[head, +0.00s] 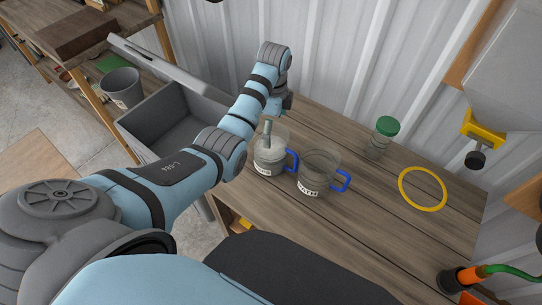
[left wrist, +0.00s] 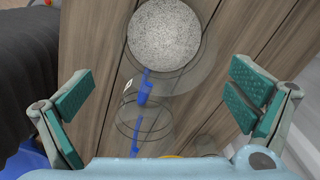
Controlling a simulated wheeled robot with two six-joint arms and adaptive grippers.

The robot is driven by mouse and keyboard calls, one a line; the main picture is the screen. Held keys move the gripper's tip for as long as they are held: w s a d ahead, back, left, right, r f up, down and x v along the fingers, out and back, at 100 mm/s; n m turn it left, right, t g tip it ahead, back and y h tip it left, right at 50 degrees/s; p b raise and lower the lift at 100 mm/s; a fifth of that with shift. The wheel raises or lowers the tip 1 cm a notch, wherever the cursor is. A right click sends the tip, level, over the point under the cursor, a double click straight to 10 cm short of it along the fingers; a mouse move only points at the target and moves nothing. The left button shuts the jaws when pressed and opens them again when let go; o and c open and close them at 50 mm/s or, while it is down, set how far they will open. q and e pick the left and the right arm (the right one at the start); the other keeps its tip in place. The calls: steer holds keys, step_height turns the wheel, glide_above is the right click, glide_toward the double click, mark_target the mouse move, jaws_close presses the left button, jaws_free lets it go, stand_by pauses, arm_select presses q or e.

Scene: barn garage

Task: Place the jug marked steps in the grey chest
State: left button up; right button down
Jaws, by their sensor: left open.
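Two clear jugs with blue handles stand side by side on the wooden table: the left jug (head: 268,158) and the right jug (head: 313,181). Each has a small white label, too small to read surely. The left wrist view shows a jug with speckled grey contents (left wrist: 163,33) and another, clear jug (left wrist: 140,122) below it. My left gripper (head: 277,118) is open, by the left jug and partly hidden by my arm; its teal pads also show in the left wrist view (left wrist: 163,95), holding nothing. The open grey chest (head: 150,113) is left of the table. My right gripper is out of view.
A green-lidded jar (head: 383,137) and a yellow ring (head: 422,188) are on the table right of the jugs. A grey bucket (head: 122,88) sits on a shelf beyond the chest. A corrugated wall (head: 330,55) backs the table. The chest's raised lid (head: 165,67) stands behind it.

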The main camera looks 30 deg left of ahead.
arm_select(q)
steer(key=b, duration=0.2)
glide_toward(273, 143)
steer(key=s+d+f, duration=0.2)
steer(key=s+f, duration=0.2)
steer(key=shift+s, duration=0.3)
steer(key=shift+d+r, duration=0.1)
steer(key=shift+d, duration=0.05)
steer(key=c, duration=0.4)
steer(key=shift+w, duration=0.1)
steer(key=c, duration=1.4)
steer(key=shift+r, duration=0.1)
